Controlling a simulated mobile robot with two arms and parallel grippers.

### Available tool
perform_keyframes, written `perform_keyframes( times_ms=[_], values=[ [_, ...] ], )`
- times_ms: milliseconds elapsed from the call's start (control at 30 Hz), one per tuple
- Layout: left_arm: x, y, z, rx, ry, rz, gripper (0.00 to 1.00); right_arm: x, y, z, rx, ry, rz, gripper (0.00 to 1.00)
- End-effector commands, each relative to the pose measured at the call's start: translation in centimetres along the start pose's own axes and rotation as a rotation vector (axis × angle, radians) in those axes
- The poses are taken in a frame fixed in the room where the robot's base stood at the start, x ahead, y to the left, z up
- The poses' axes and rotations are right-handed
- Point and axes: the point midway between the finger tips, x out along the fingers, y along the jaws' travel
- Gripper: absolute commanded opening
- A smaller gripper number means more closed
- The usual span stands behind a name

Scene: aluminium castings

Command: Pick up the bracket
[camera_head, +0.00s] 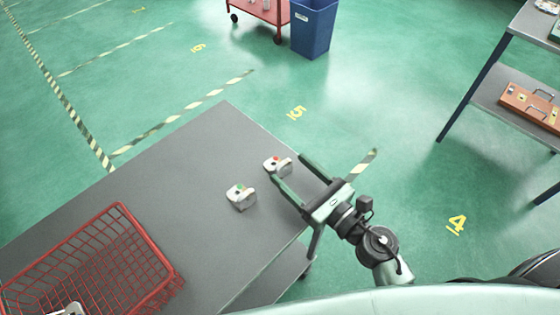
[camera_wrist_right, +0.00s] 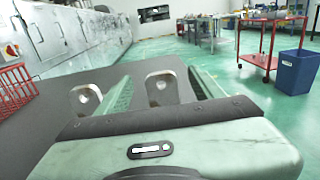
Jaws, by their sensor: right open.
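Two pale metal brackets stand on the grey table. One bracket with a red mark (camera_head: 280,166) is near the table's right edge; the other, with a green mark (camera_head: 241,199), is nearer the middle. My right gripper (camera_head: 288,168) is open, its fingers pointing toward the red-marked bracket, which is at the fingertips. In the right wrist view, a bracket with a hole (camera_wrist_right: 161,90) shows between the open fingers (camera_wrist_right: 160,78), with no visible grip on it. The other bracket (camera_wrist_right: 87,99) is outside the left finger. My left gripper is not in view.
A red wire basket (camera_head: 120,211) sits on the table (camera_head: 190,165) at lower left, with a pale part inside. A blue bin (camera_head: 313,30), a red cart (camera_head: 262,10) and a shelf (camera_head: 490,100) stand away from the table.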

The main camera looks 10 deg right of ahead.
Motion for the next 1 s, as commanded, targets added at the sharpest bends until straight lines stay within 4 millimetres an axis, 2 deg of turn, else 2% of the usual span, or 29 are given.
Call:
perform_keyframes(
  times_ms=[100,267,533,633,867,1000],
  values=[
    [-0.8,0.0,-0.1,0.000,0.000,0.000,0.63,1.5,-0.1,0.2,0.002,-0.002,-0.002,0.67],
    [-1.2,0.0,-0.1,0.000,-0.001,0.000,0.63,2.6,0.0,0.2,0.003,-0.002,-0.002,0.67],
    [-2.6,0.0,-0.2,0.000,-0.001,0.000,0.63,6.4,0.0,0.2,0.004,-0.001,-0.004,0.67],
    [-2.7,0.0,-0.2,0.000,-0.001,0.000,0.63,7.1,0.0,0.0,0.004,0.000,-0.003,0.67],
    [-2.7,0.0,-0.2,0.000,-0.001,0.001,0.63,7.1,0.0,-0.1,0.004,0.001,-0.003,0.67],
    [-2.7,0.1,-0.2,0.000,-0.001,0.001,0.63,7.1,0.0,-0.1,0.004,0.001,-0.003,0.28]
  ],
)
